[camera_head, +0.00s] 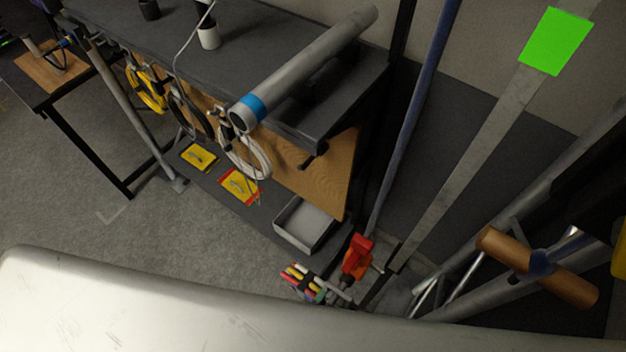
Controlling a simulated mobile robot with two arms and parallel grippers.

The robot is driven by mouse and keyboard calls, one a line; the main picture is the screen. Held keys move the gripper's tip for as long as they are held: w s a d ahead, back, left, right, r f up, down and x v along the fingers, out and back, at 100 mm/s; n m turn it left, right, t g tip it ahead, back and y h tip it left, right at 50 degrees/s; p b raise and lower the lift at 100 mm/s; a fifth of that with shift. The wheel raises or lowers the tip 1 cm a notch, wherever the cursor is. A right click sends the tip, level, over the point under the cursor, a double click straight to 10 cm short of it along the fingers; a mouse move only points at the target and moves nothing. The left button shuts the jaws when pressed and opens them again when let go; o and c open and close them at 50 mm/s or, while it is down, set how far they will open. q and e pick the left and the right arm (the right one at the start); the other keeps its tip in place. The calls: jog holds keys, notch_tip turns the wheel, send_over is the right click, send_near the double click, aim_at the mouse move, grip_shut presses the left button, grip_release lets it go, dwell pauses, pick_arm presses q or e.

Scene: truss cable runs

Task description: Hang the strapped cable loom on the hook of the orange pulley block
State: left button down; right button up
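The orange-red pulley block (357,257) is at the lower middle, at the bottom end of a long blue rope or pole (412,115). Small metal parts show beside and below it; I cannot make out its hook clearly. A bundle of coloured cable ends with a dark strap, which looks like the cable loom (303,282), is just left of and below the block. Grey parts lie between the two, and I cannot tell whether they touch. The loom's lower part is hidden behind a large pale surface at the bottom. Neither of my grippers can be made out.
A dark workbench (270,55) carries a grey tube (300,70) with a blue band. Yellow (147,90), dark and white (245,155) cable coils hang along its front. A grey tray (303,226) is below. Metal tubes and a wooden handle (535,267) crowd the right. Floor is clear at left.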

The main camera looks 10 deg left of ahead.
pick_arm(q)
jog(key=shift+r, duration=0.15)
jog(key=shift+c, duration=2.4)
grip_release()
jog(key=shift+f, duration=0.25)
jog(key=shift+s+a+f, duration=0.1)
jog(key=shift+s+a, duration=0.1)
jog(key=shift+s, duration=0.2)
jog(key=b+v, duration=0.3)
jog(key=v, duration=0.6)
jog(key=s+a+f+g+y+b, duration=0.15)
jog(key=a+f+g, duration=0.25)
jog(key=f, duration=0.9)
jog(key=a+f+g+y+b, duration=0.1)
jog(key=a+f+g+y, duration=0.3)
jog(key=f, duration=0.9)
jog(key=s+a+f+n+g+y+b, duration=0.1)
jog(key=s+a+f+g, duration=0.2)
jog(key=a+f, duration=0.3)
jog(key=s+a+f+n+g+y, duration=0.1)
jog(key=s+a+f+n+g, duration=0.1)
jog(key=a+f, duration=0.4)
jog(key=shift+s+a+f+g+y+b, duration=0.25)
jog(key=shift+s+f+g+y+b, duration=0.15)
jog(key=shift+s+f+g, duration=0.45)
